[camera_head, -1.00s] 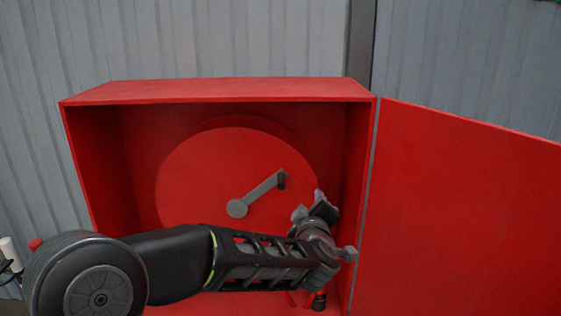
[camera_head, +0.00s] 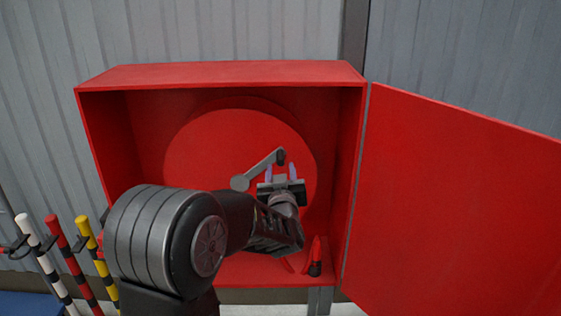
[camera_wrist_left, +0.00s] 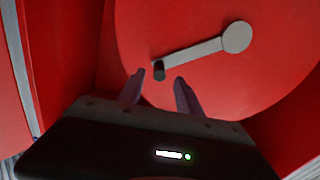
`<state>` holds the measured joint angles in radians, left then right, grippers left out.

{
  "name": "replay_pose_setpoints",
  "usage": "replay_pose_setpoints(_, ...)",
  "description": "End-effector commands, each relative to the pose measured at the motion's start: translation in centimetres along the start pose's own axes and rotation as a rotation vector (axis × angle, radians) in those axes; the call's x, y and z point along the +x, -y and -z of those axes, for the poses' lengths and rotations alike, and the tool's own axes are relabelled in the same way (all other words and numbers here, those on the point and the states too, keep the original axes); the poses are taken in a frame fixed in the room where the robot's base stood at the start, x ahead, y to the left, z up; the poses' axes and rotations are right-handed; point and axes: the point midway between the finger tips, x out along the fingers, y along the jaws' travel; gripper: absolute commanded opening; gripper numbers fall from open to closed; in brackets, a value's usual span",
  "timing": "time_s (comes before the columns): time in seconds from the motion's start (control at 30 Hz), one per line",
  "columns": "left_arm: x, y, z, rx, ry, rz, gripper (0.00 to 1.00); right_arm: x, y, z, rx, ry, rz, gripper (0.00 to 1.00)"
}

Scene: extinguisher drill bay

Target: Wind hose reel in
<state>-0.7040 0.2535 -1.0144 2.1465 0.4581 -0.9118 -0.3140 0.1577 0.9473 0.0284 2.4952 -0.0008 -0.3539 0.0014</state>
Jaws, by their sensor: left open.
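The red hose reel (camera_head: 215,150) sits inside an open red cabinet (camera_head: 220,72). Its grey crank arm (camera_head: 258,171) slants up to the right from the hub, with a dark handle knob (camera_head: 280,156) at its outer end. My left gripper (camera_head: 281,171) is open just below the knob. In the left wrist view the knob (camera_wrist_left: 159,70) stands just beyond and between the open fingertips (camera_wrist_left: 159,77), and the crank arm (camera_wrist_left: 195,50) runs right to the hub. I cannot tell whether a finger touches the knob. My right gripper is not in view.
The cabinet door (camera_head: 460,200) stands open to the right. A red nozzle-like piece with a black end (camera_head: 315,262) is at the cabinet's lower right. Striped poles in white (camera_head: 40,250), red (camera_head: 68,250) and yellow (camera_head: 92,245) stand at left.

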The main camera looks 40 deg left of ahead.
Motion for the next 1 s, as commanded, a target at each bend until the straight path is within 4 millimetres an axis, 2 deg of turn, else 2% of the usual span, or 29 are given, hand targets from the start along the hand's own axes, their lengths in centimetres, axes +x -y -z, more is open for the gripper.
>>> replay_pose_setpoints(0.2, 3.5, 0.0, -0.1, 0.005, 0.000, 0.001, 0.41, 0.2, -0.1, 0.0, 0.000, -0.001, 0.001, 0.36)
replay_pose_setpoints(0.4, 5.7, 0.0, 0.0, 0.002, 0.000, 0.000, 0.41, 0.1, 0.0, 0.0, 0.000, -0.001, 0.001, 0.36)
replay_pose_setpoints(0.73, 6.1, 0.0, -0.1, -0.002, 0.001, -0.001, 0.41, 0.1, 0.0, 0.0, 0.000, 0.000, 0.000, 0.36)
replay_pose_setpoints(1.0, 6.1, 0.0, 0.0, -0.002, 0.001, -0.001, 0.19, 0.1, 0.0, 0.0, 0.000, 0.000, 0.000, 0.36)
